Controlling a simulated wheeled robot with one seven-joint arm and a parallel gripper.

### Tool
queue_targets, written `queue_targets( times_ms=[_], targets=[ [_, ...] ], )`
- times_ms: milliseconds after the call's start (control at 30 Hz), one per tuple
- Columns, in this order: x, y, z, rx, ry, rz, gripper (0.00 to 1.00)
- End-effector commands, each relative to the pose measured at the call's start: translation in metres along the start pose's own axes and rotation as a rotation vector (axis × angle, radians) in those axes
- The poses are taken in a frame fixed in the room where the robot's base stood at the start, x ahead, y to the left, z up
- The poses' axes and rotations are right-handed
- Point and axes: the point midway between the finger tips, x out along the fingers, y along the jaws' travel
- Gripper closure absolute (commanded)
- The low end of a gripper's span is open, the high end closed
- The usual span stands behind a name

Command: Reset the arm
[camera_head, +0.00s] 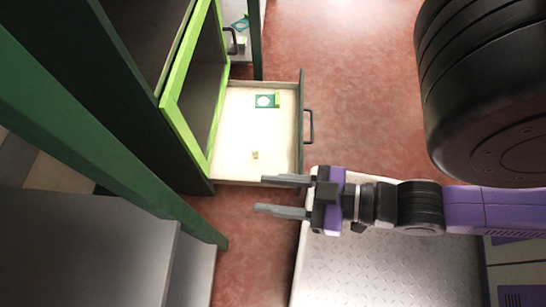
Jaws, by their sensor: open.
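My gripper (268,196) is at the middle right of the head view, at the end of my purple and black arm. Its two grey fingers point left and are apart, with nothing between them. The upper finger overlaps the near edge of the open drawer in the picture; I cannot tell whether they touch. The rest of the arm runs right toward the picture's edge.
An open drawer (238,150) with a dark handle (309,126) holds a small teal-framed item (266,101) and a tiny pale block (255,155). A green-framed cabinet (185,105) stands left. Grey surfaces (85,250) lie lower left. Reddish floor (355,75) is clear beyond the drawer.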

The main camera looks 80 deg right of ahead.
Motion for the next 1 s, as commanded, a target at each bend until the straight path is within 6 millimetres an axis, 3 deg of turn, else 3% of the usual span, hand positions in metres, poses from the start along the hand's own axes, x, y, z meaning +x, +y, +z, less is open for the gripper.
queue_targets(
  times_ms=[200,367,1000],
  targets=[
    [-0.001,0.000,-0.003,0.001,0.001,0.001,0.60],
    [-0.006,0.000,-0.023,0.001,0.001,0.002,0.60],
    [-0.052,0.000,-0.187,0.001,0.001,0.002,0.60]
  ],
)
